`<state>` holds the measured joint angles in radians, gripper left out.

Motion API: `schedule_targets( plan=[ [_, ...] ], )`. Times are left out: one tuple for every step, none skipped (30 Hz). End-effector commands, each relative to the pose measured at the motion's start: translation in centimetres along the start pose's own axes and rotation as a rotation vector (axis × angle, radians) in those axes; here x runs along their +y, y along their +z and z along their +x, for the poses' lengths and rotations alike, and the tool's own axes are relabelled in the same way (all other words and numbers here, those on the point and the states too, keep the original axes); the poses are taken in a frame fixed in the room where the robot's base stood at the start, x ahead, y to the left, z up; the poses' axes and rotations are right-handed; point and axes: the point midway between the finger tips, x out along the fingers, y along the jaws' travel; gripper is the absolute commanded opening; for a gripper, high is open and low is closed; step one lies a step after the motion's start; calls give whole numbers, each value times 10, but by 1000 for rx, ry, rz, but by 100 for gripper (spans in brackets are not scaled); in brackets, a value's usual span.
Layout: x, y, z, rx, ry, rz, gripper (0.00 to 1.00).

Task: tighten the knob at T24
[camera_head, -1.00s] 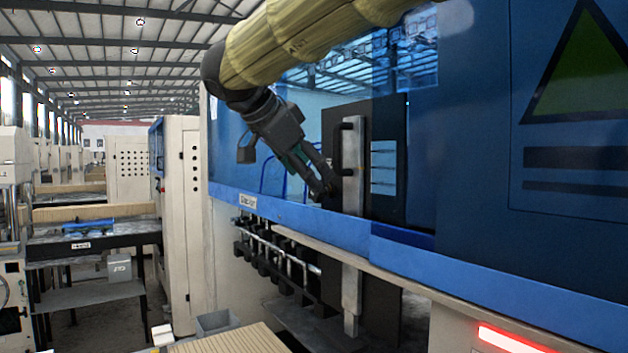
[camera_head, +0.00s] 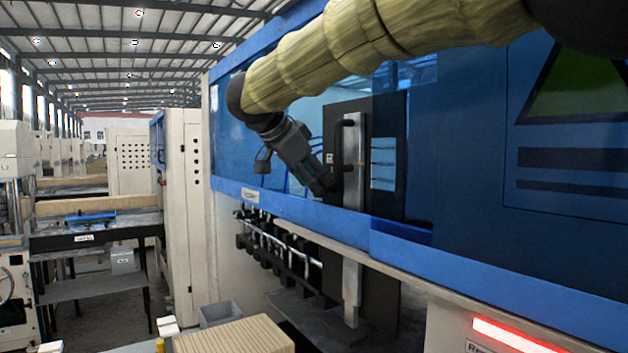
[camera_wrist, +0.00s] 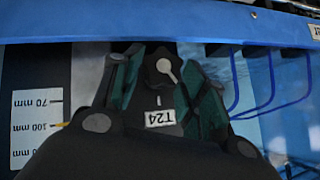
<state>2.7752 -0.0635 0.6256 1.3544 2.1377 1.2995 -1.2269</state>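The T24 knob (camera_wrist: 158,68) is a dark lobed knob with a pale pointer, seen near the top middle of the wrist view. Its pointer slants down to the right of a small white mark on the dark plate. The T24 label (camera_wrist: 160,118) sits below it, upside down. My gripper (camera_wrist: 164,72) has its green-faced fingers on either side of the knob, with the tips close to its edges. Whether they press on it cannot be told. In the head view my gripper (camera_head: 328,184) is at the dark panel, hiding the knob.
A blue rail (camera_head: 300,215) runs below my gripper on the blue machine. A metal upright (camera_head: 352,250) and black handle (camera_head: 338,150) stand right beside it. A millimetre scale (camera_wrist: 38,127) and blue cables (camera_wrist: 265,95) flank the knob.

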Motion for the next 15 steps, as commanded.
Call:
schedule_targets(
  plan=[
    [2,5,7,-4,6,-6,17],
    [2,5,7,-5,6,-6,18],
    [2,5,8,-5,7,-6,18],
    [2,5,8,-5,7,-6,18],
    [2,5,8,-5,7,-5,17],
    [2,5,8,-5,8,-5,17],
    [2,5,9,-5,8,-5,17],
    [3,5,10,-5,7,-3,17],
    [4,5,10,-5,4,1,17],
    [4,6,11,-5,1,5,17],
    [5,6,12,-5,-5,11,17],
    [5,7,13,-5,-15,20,17],
    [6,7,14,-5,-23,29,17],
    [6,7,14,-5,-32,37,17],
    [6,8,14,-6,-43,49,17]
  ],
)
